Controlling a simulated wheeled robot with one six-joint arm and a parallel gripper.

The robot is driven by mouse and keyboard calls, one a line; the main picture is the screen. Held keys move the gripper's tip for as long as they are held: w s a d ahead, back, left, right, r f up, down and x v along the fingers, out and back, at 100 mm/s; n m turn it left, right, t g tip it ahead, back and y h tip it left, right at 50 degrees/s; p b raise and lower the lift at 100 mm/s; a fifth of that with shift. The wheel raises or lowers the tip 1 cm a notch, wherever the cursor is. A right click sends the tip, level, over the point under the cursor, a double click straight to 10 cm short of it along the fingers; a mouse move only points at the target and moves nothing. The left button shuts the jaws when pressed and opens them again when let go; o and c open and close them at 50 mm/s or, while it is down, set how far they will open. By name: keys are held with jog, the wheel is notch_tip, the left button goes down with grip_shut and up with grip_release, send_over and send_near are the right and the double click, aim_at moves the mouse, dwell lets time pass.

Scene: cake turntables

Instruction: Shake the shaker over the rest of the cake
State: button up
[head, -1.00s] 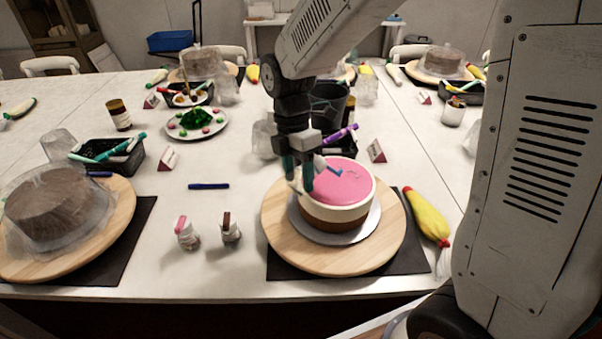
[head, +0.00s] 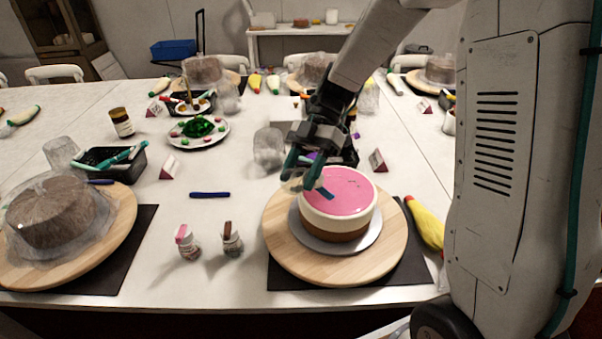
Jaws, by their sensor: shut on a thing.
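The cake (head: 345,190) has a pink top, a cream side and a brown lower band. It sits on a silver board on a round wooden turntable (head: 290,255). Small dark marks show on the pink top. My gripper (head: 303,173) is over the cake's back-left edge, tilted down to the left. It is shut on a small pale, see-through thing, which looks like the shaker (head: 292,181). The fingers hide most of it, and I cannot tell whether anything falls from it.
Two small jars (head: 188,243) (head: 232,239) stand left of the turntable. A yellow piping bag (head: 427,225) lies to its right. A covered brown cake (head: 55,212) stands at far left. A blue pen (head: 210,195), a clear cup (head: 268,148) and a card (head: 377,161) are nearby.

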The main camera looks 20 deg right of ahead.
jog(key=shift+r, duration=0.1)
jog(key=shift+s+a+r, duration=0.1)
jog(key=shift+a+r, duration=0.05)
jog(key=shift+a, duration=0.05)
jog(key=shift+d+f, duration=0.2)
jog(key=shift+d, duration=0.1)
jog(key=shift+w+d+r+g+y, duration=0.2)
jog(key=shift+g+y, duration=0.1)
jog(key=shift+y, duration=0.2)
jog(key=shift+a+r, duration=0.1)
jog(key=shift+a, duration=0.05)
